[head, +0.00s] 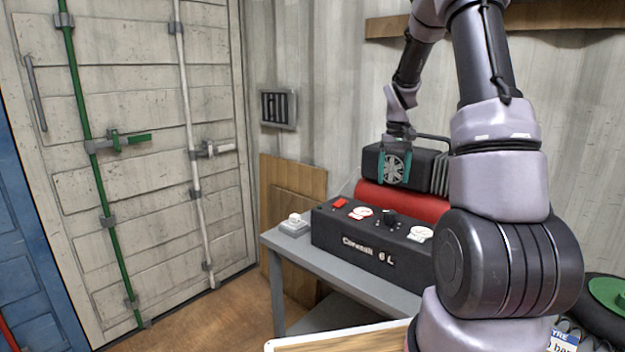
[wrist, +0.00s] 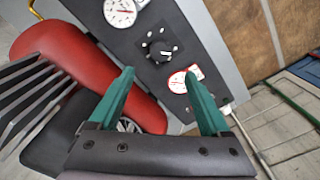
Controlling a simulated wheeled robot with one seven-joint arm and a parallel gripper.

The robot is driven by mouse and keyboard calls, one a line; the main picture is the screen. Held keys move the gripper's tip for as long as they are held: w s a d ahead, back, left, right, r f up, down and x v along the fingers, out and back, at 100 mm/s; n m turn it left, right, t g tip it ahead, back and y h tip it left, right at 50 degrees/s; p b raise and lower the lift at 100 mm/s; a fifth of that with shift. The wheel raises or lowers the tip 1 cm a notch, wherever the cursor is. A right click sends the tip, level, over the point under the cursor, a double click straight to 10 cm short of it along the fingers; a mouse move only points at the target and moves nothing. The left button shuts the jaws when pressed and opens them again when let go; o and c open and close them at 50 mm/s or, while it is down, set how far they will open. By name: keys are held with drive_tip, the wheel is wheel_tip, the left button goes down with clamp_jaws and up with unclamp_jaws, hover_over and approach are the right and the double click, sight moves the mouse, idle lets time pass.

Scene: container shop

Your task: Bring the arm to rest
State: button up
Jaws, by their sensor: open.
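My gripper (head: 394,160) is at the end of my arm, above the compressor on the grey table. Its two teal fingers show in the wrist view (wrist: 166,103), spread apart with nothing between them. The fingers point down toward the compressor's black control panel (wrist: 150,45). In the head view the panel (head: 352,246) has a red switch, two white dials and a black knob. The red tank (head: 400,203) lies behind the panel, and the black motor (head: 428,170) sits on top. My arm hides the compressor's right side.
The grey table (head: 283,245) stands against the corrugated wall, with a small grey box (head: 294,224) on its left corner. A container door (head: 140,170) with green and white bars stands left. The wooden floor (head: 215,318) before it is clear.

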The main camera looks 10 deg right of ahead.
drive_tip(key=s+a+r+m+t, duration=0.1)
drive_tip(key=s+a+r+t, duration=0.1)
drive_tip(key=s+a+r, duration=0.45)
drive_tip(key=s+a+r+t, duration=0.15)
drive_tip(key=s+r, duration=0.25)
drive_tip(key=r, duration=0.5)
drive_tip(key=s+a+r+m+t+y, duration=0.1)
drive_tip(key=s+a+r+t, duration=0.1)
drive_tip(key=s, duration=0.6)
drive_tip(key=s+a+r+m+t+y, duration=0.1)
drive_tip(key=s+a+r, duration=0.2)
drive_tip(key=s+a, duration=0.2)
drive_tip(key=s, duration=0.3)
drive_tip(key=shift+s+t, duration=0.15)
drive_tip(key=shift+t, duration=0.2)
drive_tip(key=shift+r, duration=0.1)
